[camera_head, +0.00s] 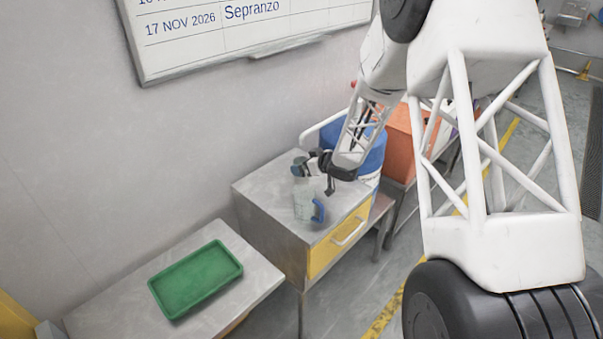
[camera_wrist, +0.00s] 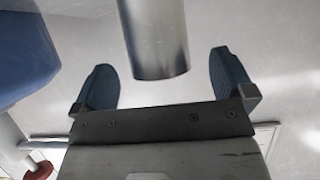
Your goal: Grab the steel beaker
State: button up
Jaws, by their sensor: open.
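The steel beaker (camera_wrist: 155,40) is a plain shiny grey cylinder at the top centre of the wrist view. Its rounded near end lies between my two blue-grey fingers, with a clear gap on each side. My gripper (camera_wrist: 160,62) is open and nothing is gripped. In the head view my gripper (camera_head: 315,176) is low over the steel-topped cabinet (camera_head: 262,187), close to a clear jug with a blue handle (camera_head: 305,203). I cannot make out the beaker in the head view. The wrist view does not show how far the beaker's side is from the fingertips.
A blue drum (camera_head: 372,158) and an orange box (camera_head: 411,140) stand behind my gripper. The cabinet has a yellow drawer (camera_head: 335,243). A green tray (camera_head: 196,279) lies on the lower table (camera_head: 250,283) at front left. The wall with a whiteboard closes the back.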

jog(key=shift+x, duration=1.4)
jog(key=c, duration=1.1)
jog(key=shift+r, duration=0.1)
jog(key=shift+r, duration=0.75)
jog(key=s+d+r, duration=0.1)
jog(key=s+d, duration=1.1)
jog(key=shift+s+d+r, duration=0.35)
jog(key=shift+r, duration=0.05)
